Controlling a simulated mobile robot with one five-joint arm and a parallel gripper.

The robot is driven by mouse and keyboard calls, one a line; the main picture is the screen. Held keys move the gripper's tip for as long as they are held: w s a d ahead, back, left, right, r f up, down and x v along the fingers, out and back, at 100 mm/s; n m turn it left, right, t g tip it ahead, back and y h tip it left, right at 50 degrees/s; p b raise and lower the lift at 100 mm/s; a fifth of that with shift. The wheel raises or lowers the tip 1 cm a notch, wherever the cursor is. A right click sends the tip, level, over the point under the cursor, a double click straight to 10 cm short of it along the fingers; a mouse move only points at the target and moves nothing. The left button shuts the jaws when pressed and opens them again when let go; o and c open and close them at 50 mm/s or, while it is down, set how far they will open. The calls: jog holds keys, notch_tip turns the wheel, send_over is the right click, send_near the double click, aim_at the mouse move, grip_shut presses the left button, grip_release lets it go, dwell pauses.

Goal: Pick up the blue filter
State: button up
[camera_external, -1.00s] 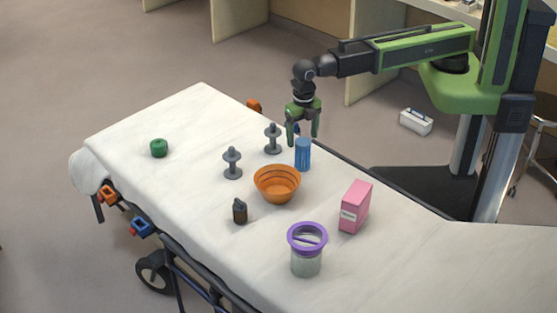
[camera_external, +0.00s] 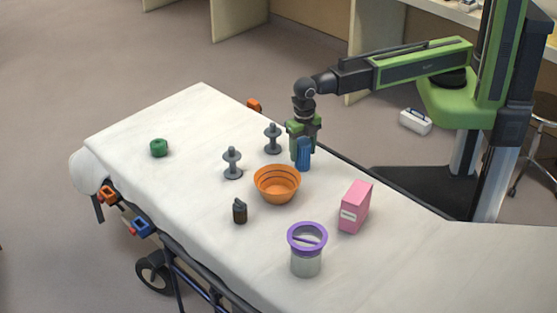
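The blue filter (camera_external: 303,157) is a small upright blue cylinder on the white stretcher sheet, just behind and right of the orange bowl. My gripper (camera_external: 302,150) points straight down at the filter. Its green fingers are lowered to the filter's upper part, one showing at its left side and partly behind it. The right finger is hard to make out against the filter. Whether the fingers touch or grip the filter cannot be seen.
An orange bowl (camera_external: 277,187) stands close in front of the filter. Two grey spools (camera_external: 273,139) (camera_external: 232,163) are to the left. A pink box (camera_external: 355,207), a jar with a purple lid (camera_external: 306,252), a dark bottle (camera_external: 239,211) and a green roll (camera_external: 159,148) stand farther off.

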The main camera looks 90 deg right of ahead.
jog(key=c, duration=1.1)
jog(key=shift+r, duration=0.1)
